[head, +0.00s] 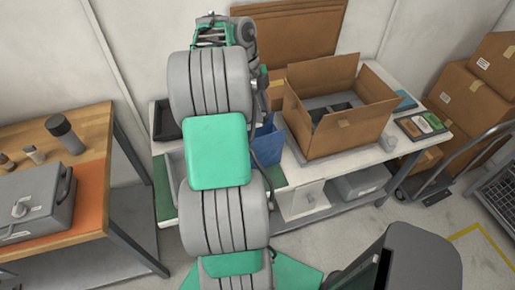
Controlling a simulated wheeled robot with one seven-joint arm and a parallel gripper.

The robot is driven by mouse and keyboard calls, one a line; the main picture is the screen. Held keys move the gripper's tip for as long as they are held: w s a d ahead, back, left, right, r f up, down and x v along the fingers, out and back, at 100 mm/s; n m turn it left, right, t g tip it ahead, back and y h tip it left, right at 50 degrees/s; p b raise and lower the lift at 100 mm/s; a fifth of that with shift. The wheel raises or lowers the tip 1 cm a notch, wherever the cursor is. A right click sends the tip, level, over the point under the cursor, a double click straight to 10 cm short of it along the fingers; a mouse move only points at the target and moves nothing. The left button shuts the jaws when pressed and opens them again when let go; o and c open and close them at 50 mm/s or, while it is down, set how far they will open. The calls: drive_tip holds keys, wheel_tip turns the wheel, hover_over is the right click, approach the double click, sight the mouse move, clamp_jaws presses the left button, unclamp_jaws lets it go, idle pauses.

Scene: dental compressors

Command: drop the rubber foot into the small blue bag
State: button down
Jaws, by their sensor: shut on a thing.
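A blue, open-topped container, which looks like the small blue bag (267,142), stands on the white workbench (300,168), just left of the large cardboard box. My arm covers its left side, and I cannot see inside it. My arm reaches up the picture over the bench, and its far end is at the top, near the back wall. My gripper's fingers are hidden behind my arm. I cannot make out the rubber foot anywhere in the head view.
An open cardboard box (345,130) with dark contents fills the bench's middle. A dark tray (166,122) is at its left end. A wooden table (92,170) with a grey case (35,205) stands left. A hand truck (460,165) and stacked cartons (468,95) stand right.

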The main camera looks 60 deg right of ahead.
wheel_tip(320, 180, down, 5)
drive_tip(key=b, duration=0.3)
drive_tip(key=shift+r, duration=0.15)
drive_tip(key=c, duration=0.9)
unclamp_jaws()
drive_tip(key=shift+c, duration=0.2)
drive_tip(key=shift+r, duration=0.2)
drive_tip(key=p+v, duration=0.3)
drive_tip(key=v, duration=0.4)
drive_tip(key=shift+r+p, duration=0.25)
drive_tip(key=shift+p, duration=0.05)
drive_tip(key=shift+w, duration=0.15)
